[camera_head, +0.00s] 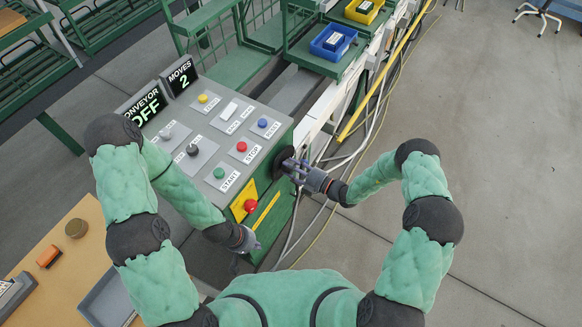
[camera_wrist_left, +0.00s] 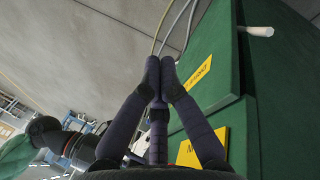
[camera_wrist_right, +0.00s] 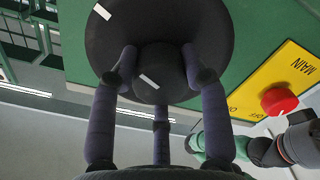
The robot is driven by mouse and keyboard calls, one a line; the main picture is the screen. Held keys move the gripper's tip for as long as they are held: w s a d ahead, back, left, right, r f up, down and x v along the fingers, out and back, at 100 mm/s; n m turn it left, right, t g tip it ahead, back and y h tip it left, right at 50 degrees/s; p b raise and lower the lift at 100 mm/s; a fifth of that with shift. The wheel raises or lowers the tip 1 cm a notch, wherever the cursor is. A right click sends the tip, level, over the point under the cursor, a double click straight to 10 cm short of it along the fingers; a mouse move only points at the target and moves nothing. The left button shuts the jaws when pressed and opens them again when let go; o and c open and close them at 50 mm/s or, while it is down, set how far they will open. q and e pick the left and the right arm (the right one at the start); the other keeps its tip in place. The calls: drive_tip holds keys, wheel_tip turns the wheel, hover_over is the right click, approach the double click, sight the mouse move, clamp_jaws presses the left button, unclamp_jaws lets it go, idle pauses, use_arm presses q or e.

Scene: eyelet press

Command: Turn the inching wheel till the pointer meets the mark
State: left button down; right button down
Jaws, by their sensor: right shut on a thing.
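The inching wheel (camera_wrist_right: 158,72) is a dark round knob in front of a larger dark disc (camera_wrist_right: 205,30) on the green side of the console. A white stripe lies on the knob's face and another white stripe lies near the disc's upper-left edge; the two stripes are apart. My right gripper (camera_wrist_right: 158,62) is shut on the knob, with fingers on its left and right sides. In the head view this gripper (camera_head: 292,167) covers much of the wheel. My left gripper (camera_head: 245,239) is shut and empty, low by the console's front; its fingertips meet in the left wrist view (camera_wrist_left: 158,68).
A red main switch button (camera_wrist_right: 279,100) on a yellow plate sits right of the wheel in the right wrist view. The console top (camera_head: 208,128) carries several buttons, and displays read CONVEYOR OFF and MOVES 2. Cables run along the floor beside the console.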

drive_tip(key=shift+w+d, duration=0.25)
drive_tip(key=c, duration=0.6)
unclamp_jaws()
drive_tip(key=shift+a, duration=0.1)
drive_tip(key=shift+s, duration=0.1)
drive_tip(key=shift+s, duration=0.1)
drive_tip(key=v, duration=1.2)
